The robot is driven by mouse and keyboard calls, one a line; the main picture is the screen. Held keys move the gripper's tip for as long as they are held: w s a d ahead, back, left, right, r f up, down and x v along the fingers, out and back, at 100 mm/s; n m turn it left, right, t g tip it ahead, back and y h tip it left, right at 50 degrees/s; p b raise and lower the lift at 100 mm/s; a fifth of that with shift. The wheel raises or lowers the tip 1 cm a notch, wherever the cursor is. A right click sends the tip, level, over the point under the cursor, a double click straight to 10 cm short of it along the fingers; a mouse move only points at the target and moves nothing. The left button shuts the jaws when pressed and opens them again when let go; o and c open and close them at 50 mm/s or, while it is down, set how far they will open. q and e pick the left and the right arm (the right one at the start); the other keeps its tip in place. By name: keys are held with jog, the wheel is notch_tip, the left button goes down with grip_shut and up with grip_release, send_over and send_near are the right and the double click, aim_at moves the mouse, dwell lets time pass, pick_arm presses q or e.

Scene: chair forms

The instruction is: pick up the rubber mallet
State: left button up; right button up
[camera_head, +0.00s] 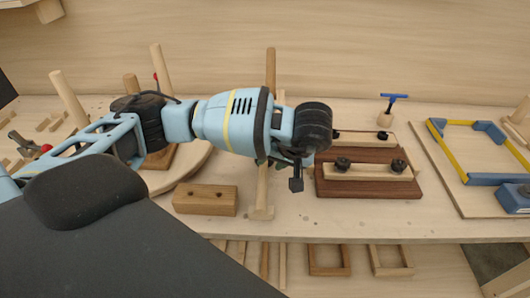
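My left arm reaches in from the left across the bench, and its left gripper (295,184) points down beyond the wrist. Only a small dark finger end shows, so its opening cannot be told. A round brown wooden stick (270,70) rises behind my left wrist. It may be the rubber mallet's handle, but its lower part is hidden by my arm. No mallet head shows clearly. A pale wooden bar with a wider foot (262,212) shows below the wrist. Whether the stick and bar belong together cannot be told. My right gripper is not in view.
A wooden block (205,200) lies left of the bar. A dark red-brown board with black knobs (368,185) lies right of the gripper. A yellow and blue frame (452,155) and a blue-handled tool (393,98) are further right. Upright pegs (68,98) stand left.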

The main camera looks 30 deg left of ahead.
aim_at(265, 168)
pick_arm(q)
jog(key=shift+x, duration=0.85)
jog(key=shift+f, duration=0.15)
jog(key=b+x, duration=0.1)
jog(key=x, duration=0.3)
jog(key=shift+w+a+f, duration=0.15)
jog(key=shift+a+f, duration=0.15)
jog(key=shift+f, duration=0.1)
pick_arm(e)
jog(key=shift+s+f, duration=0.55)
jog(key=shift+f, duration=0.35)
pick_arm(q)
jog(key=shift+c, duration=0.3)
grip_shut()
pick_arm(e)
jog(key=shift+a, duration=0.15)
